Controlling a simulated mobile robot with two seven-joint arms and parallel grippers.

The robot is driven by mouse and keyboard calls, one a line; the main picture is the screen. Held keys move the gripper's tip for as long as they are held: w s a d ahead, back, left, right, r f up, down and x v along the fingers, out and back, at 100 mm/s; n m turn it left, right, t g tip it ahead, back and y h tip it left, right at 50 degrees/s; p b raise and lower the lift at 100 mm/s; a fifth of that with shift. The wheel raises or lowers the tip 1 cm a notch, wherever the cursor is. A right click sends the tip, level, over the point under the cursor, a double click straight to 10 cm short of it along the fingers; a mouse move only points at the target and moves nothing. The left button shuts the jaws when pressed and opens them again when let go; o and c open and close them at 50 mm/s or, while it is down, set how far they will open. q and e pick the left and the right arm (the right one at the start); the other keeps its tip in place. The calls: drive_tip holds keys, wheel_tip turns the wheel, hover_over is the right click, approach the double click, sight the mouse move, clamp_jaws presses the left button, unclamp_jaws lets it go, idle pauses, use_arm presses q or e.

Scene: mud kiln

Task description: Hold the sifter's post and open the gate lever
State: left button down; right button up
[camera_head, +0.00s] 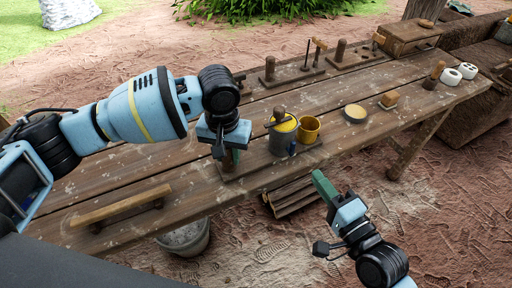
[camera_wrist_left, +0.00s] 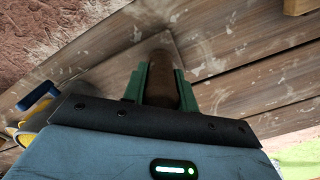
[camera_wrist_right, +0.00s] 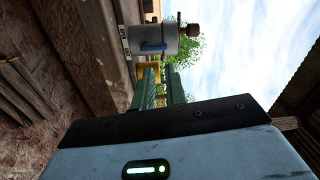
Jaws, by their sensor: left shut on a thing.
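The sifter is a grey and yellow can (camera_head: 283,132) on a wooden board (camera_head: 262,160), with a wooden knob on top. Its blue gate lever (camera_head: 292,148) is on the near side; it also shows in the right wrist view (camera_wrist_right: 152,47). My left gripper (camera_head: 231,160) is lowered at the board's left end, shut around an upright brown wooden post (camera_wrist_left: 160,78), seen between its green fingers in the left wrist view. My right gripper (camera_head: 322,184) is in front of the table edge, apart from the lever. Its fingers (camera_wrist_right: 162,85) look slightly parted, with nothing between them.
A yellow cup (camera_head: 309,128) stands right beside the can. A round tin (camera_head: 355,113) and a small wooden block (camera_head: 389,100) are farther right. A wooden bar (camera_head: 120,204) lies at the table's front left. A bucket (camera_head: 186,238) and stacked wood (camera_head: 294,196) are below.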

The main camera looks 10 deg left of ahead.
sight(292, 149)
clamp_jaws()
drive_tip(key=w+d+n+g+y, duration=0.1)
drive_tip(key=w+d+g+y, duration=0.2)
drive_tip(key=w+d, duration=0.2)
drive_tip(key=shift+w+d, duration=0.15)
drive_tip(key=shift+d, duration=1.1)
drive_tip(key=x, duration=1)
drive_tip(key=shift+a+r, duration=0.1)
drive_tip(key=shift+a, duration=0.05)
drive_tip(key=shift+s+a, duration=1.25)
drive_tip(key=shift+a, duration=0.3)
